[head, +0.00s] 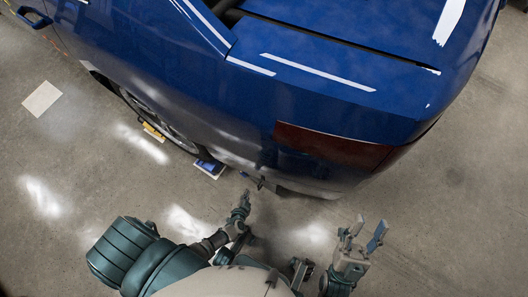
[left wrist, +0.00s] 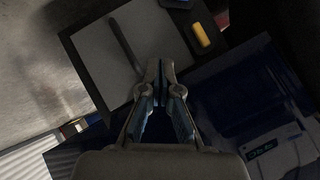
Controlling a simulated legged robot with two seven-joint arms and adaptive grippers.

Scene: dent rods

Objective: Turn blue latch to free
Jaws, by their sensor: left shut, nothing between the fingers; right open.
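I cannot make out a clear blue latch. A blue piece (head: 207,166) lies by a pale plate on the floor beside the car's rear wheel, and I cannot tell whether it is the latch. My left gripper (head: 245,194) is below the car's rear corner, its fingers together and empty. In the left wrist view its closed fingertips (left wrist: 160,66) overlap the edge of a pale panel (left wrist: 118,48) with a dark rod (left wrist: 125,47) on it. My right gripper (head: 367,231) is open and empty, to the right of the left one.
A blue car (head: 320,85) with a dark red tail light (head: 330,145) fills the top. A yellow block (head: 153,132) sits by its wheel; a yellow piece (left wrist: 200,35) shows in the wrist view. A pale square (head: 42,98) lies left. Floor at right is clear.

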